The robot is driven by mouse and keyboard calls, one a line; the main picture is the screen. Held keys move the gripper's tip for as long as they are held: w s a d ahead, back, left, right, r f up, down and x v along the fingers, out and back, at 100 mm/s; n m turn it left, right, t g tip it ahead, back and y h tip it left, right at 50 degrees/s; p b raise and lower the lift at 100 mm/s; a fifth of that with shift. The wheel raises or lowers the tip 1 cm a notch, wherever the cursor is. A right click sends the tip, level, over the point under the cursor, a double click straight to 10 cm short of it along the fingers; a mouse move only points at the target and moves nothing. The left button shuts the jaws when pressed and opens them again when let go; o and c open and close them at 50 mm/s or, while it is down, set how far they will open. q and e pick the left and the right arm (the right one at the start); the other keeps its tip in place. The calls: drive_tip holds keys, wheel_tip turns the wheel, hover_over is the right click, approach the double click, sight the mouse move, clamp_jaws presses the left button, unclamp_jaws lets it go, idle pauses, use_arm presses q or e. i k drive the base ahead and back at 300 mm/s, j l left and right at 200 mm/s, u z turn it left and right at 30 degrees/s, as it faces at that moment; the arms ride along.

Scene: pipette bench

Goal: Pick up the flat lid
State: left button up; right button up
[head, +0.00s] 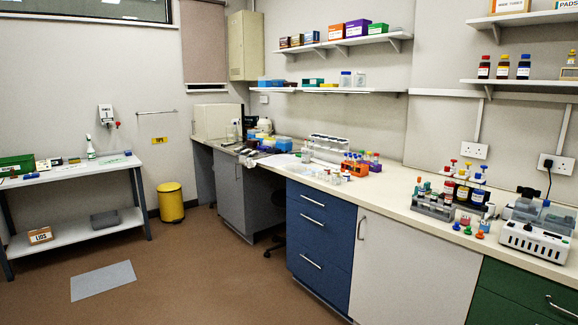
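I cannot single out the flat lid with certainty from here. A small box with a label that seems to read "LIDS" (40,236) sits on the lower shelf of the white side table at the left. A flat grey item (105,219) lies on the same shelf, further right; I cannot tell what it is. Small flat items on the table's top (105,166) are too small to make out. Neither of my grippers is in view.
A long bench (400,196) with blue, white and green fronts runs along the right, crowded with racks, bottles and a white device (535,240). A yellow bin (171,202) stands beside the side table. A grey mat (103,280) lies on the open brown floor.

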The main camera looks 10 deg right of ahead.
sight(295, 168)
drive_tip(key=u, duration=0.2)
drive_tip(key=i, duration=3.9)
drive_tip(key=j+u, duration=0.05)
drive_tip(key=j, duration=0.05)
